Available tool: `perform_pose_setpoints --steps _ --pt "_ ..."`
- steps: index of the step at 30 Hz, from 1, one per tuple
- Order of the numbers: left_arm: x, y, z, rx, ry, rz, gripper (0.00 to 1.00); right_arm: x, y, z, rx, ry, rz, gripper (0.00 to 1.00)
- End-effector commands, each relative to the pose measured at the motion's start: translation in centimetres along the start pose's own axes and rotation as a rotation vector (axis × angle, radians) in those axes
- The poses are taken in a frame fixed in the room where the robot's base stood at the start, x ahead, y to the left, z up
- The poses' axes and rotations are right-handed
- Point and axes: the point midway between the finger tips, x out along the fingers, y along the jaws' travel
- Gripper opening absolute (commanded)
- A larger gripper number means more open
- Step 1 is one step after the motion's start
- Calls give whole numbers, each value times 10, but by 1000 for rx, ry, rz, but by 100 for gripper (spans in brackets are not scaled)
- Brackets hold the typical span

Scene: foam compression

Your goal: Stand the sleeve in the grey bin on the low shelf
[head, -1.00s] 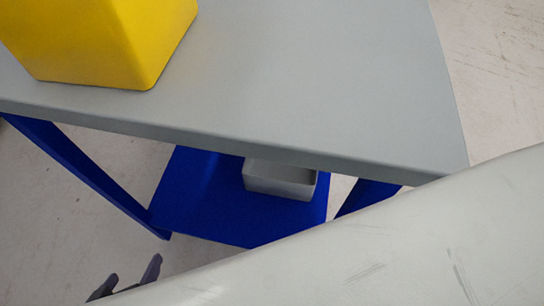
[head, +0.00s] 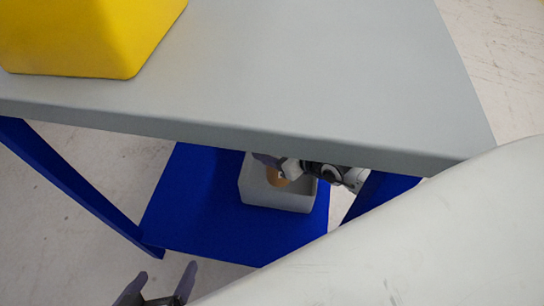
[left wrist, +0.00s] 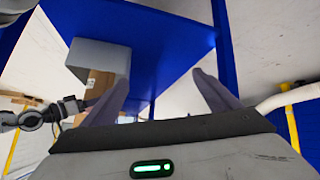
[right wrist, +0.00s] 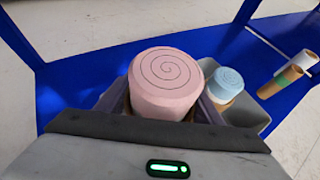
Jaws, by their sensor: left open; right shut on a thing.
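My right gripper (right wrist: 165,104) is shut on a sleeve with a pink foam roll (right wrist: 165,82), its spiral end facing the wrist camera. Little of the sleeve's brown wall shows. The grey bin (head: 275,199) is on the blue low shelf (head: 195,215); its rim shows around the held sleeve in the right wrist view (right wrist: 262,124). I cannot tell whether the sleeve touches the bin floor. A brown sleeve with a blue foam roll (right wrist: 229,80) stands in the bin beside it. In the head view my right gripper (head: 272,163) is at the bin. My left gripper (head: 157,287) is open and empty.
The grey tabletop (head: 300,70) overhangs the low shelf, with a yellow container (head: 85,35) on it. Blue legs (head: 75,190) flank the shelf. The shelf's left part is bare.

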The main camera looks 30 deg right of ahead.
Motion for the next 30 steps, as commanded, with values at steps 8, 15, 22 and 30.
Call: perform_pose_setpoints --steps 8,15,22,30 --pt "12 6 5 27 -49 32 83 15 0 -27 -1 -1 0 25" --pt "12 6 5 27 -50 33 83 15 0 -27 0 -1 0 25" --pt "16 8 7 34 -64 43 83 18 0 -34 0 0 0 25" --pt "17 10 11 40 -87 52 83 20 0 -38 1 1 0 63"
